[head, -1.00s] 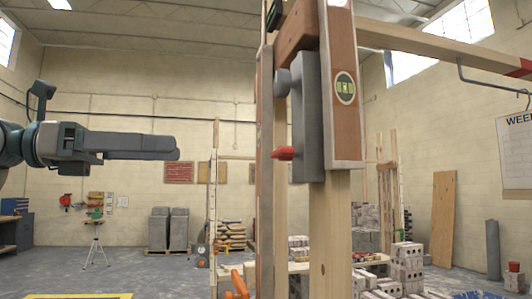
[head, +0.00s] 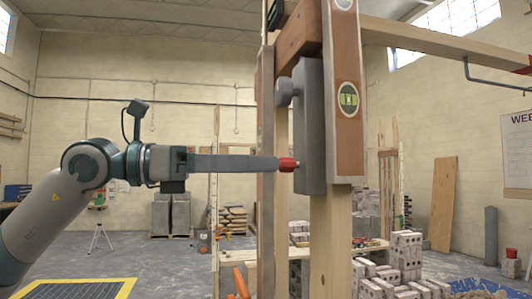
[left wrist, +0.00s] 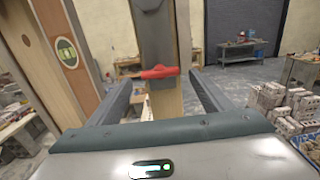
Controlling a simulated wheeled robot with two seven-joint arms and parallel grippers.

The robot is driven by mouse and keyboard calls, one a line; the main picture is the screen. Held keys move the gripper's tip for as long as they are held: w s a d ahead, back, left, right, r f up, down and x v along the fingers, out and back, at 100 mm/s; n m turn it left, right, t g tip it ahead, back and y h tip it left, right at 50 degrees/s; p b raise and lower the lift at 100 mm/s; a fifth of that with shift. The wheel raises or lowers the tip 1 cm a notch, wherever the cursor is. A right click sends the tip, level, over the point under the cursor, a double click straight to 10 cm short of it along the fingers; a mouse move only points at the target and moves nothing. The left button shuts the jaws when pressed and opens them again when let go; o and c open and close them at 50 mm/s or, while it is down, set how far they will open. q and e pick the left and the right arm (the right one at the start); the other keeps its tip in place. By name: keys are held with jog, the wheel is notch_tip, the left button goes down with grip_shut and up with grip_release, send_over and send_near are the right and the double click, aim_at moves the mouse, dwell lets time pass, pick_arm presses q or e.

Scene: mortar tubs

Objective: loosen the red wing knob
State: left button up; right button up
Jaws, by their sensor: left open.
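The red wing knob (head: 288,164) sticks out of the left side of a grey block (head: 309,125) fixed to the wooden post. My left gripper (head: 272,164) reaches in level from the left, with its fingertips at the knob. In the left wrist view the red wing knob (left wrist: 158,72) lies crosswise, centred in the gap between the tips of my left gripper (left wrist: 160,82). The fingers are wide apart, with room on both sides of the knob. I cannot tell how far they overlap it in depth. My right gripper is out of view.
A round grey knob (head: 283,92) sits higher on the same block. A level with a green vial (head: 348,99) stands upright just right of the block. A wooden beam (head: 440,44) runs off to the upper right. Stacked bricks (head: 407,252) stand behind.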

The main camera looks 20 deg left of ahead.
aim_at(288, 165)
pick_arm(q)
jog(key=shift+p+x, duration=0.45)
jog(key=shift+x, duration=1)
jog(key=c, duration=1)
jog(key=shift+c, duration=0.2)
